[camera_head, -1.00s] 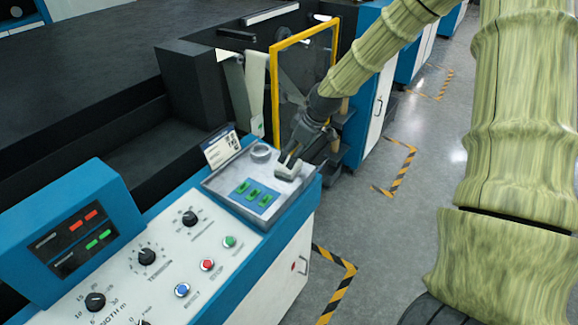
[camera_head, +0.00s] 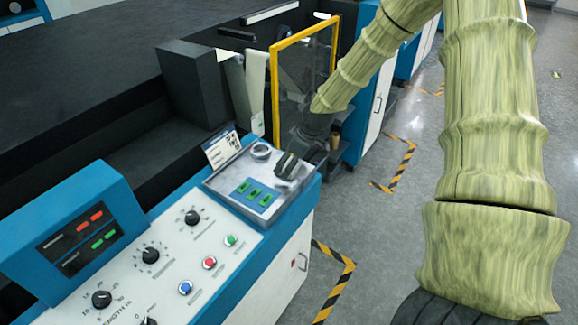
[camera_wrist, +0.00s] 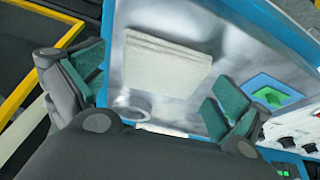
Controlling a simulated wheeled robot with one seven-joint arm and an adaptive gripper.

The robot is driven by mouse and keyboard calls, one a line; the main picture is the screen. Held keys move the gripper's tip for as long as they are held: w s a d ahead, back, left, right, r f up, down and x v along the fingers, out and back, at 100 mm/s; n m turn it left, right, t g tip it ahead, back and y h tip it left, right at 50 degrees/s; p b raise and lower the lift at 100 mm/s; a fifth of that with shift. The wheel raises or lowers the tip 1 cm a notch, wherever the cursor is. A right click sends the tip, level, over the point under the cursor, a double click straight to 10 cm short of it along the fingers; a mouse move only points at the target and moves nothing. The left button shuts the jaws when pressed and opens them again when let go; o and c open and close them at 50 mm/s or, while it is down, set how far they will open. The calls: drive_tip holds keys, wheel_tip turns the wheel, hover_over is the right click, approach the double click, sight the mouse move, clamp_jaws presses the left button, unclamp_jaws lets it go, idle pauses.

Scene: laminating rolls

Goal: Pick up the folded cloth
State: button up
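The folded cloth (camera_wrist: 166,62) is a flat off-white pad lying on the grey metal tray (camera_wrist: 240,55) in the wrist view. My gripper (camera_wrist: 158,85) is open in that view, with teal-lined fingers wide apart. The cloth shows between and beyond the fingers, and neither finger visibly touches it. In the head view my gripper (camera_head: 291,166) is low over the right end of the tray (camera_head: 222,181) and mostly covers the cloth. The height left between the fingers and the tray is hard to tell.
Green pieces on blue pads (camera_head: 254,194) lie in front of my gripper. A yellow frame (camera_head: 275,95) rises behind. The console knobs (camera_head: 151,255) are nearer.

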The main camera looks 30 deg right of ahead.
drive_tip(key=c, duration=0.8)
drive_tip(key=shift+o, duration=0.2)
drive_tip(key=shift+r, duration=0.1)
drive_tip(key=shift+r+b, duration=1.25)
drive_tip(key=shift+r, duration=0.45)
drive_tip(key=s+a+r+b, duration=0.1)
drive_tip(key=s+a+b, duration=0.4)
drive_tip(key=s, duration=0.8)
drive_tip(key=a, duration=0.3)
drive_tip(key=shift+s+a+r, duration=0.2)
drive_tip(key=shift+s+r, duration=0.05)
drive_tip(key=shift+s, duration=0.05)
drive_tip(key=shift+o, duration=1.1)
drive_tip(key=c, duration=0.3)
drive_tip(key=shift+f, duration=0.1)
